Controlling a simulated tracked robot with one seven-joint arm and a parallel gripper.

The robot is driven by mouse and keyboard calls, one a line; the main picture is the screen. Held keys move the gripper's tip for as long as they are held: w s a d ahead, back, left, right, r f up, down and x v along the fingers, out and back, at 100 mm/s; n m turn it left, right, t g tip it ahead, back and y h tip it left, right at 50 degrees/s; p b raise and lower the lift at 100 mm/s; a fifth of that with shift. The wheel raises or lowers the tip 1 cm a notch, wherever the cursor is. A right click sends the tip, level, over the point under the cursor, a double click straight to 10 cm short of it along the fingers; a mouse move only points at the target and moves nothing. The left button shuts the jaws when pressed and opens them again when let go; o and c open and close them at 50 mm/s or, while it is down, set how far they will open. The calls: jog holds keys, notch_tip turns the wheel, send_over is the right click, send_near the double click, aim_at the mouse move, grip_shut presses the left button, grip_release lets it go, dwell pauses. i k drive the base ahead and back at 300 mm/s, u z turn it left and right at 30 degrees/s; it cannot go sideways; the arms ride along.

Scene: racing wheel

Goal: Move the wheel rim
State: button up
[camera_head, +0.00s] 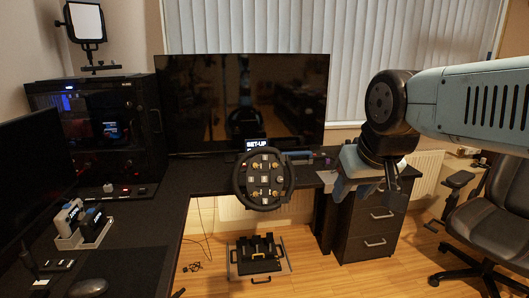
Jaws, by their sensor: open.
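The racing wheel (264,180) is mounted at the front edge of the black desk, near the middle of the view. It has a round black rim (239,183) and a hub with several buttons and a small lit display above it. My arm reaches in from the right. My gripper (363,190) is open, to the right of the wheel rim and apart from it. Nothing shows between its fingers, though they are small and partly dark in this view.
A large monitor (240,100) stands behind the wheel. A pedal set (257,257) is on the floor below. A drawer cabinet (368,225) is under the desk at right, and an office chair (490,220) stands far right. The left desk holds a PC case (95,130) and small items.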

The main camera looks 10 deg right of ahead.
aim_at(264, 190)
jog(key=z, duration=0.5)
jog(key=i, duration=1.75)
jog(key=u, duration=0.55)
jog(key=k, duration=0.85)
jog(key=u, duration=0.1)
jog(key=i, duration=0.9)
jog(key=z, duration=0.05)
